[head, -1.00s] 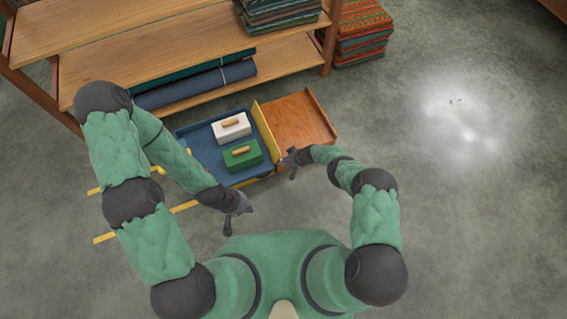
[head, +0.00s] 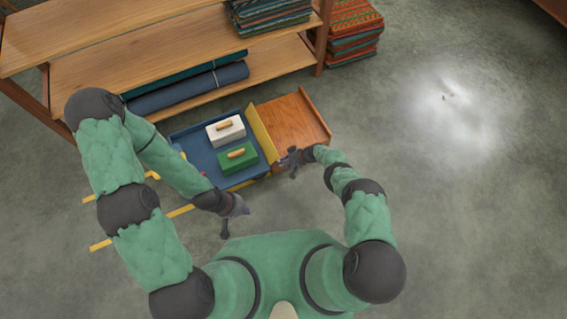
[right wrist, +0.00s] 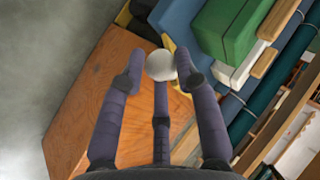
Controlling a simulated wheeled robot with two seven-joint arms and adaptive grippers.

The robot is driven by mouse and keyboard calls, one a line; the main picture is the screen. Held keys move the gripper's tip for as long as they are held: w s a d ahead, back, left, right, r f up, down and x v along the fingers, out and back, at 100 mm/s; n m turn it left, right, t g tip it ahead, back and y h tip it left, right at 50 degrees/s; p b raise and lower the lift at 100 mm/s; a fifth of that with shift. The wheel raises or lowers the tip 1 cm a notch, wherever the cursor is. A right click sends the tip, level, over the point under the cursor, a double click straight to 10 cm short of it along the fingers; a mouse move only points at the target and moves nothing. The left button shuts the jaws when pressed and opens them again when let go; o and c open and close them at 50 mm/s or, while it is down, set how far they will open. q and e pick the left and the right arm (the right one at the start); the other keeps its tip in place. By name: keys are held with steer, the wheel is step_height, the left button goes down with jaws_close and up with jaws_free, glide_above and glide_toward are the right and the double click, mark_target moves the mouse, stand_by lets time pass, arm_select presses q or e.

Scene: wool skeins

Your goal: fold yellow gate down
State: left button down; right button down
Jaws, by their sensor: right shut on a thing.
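The yellow gate (head: 261,132) stands between the blue tray (head: 195,134) and the orange-brown wooden board (head: 297,115). It shows as a broad yellow strip, tilted rather than edge-on; its exact angle is hard to tell. My right gripper (head: 292,160) is at the gate's near end. In the right wrist view its fingers (right wrist: 157,70) are shut on a pale round knob (right wrist: 161,65), with a sliver of yellow just behind it. How the knob joins the gate is hidden. My left gripper (head: 236,222) is empty above the floor, its fingers spread.
A white block (head: 226,131) and a green block (head: 238,158), each with a wooden handle, sit in the tray. A wooden shelf (head: 150,62) with rolled and folded cloth stands behind. Yellow rails (head: 125,240) lie at left. The floor at right is clear.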

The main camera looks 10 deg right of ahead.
steer(key=shift+s+a+f, duration=0.2)
steer(key=shift+s, duration=0.15)
steer(key=shift+s+a+f, duration=0.15)
steer(key=shift+s, duration=0.2)
steer(key=c, duration=1)
jaws_free()
steer(key=shift+w+d+r, duration=0.25)
steer(key=shift+w, duration=0.2)
steer(key=shift+r, duration=0.1)
steer(key=v, duration=1.1)
steer(key=shift+d+r, duration=0.2)
steer(key=shift+d, duration=0.1)
steer(key=shift+s, duration=0.1)
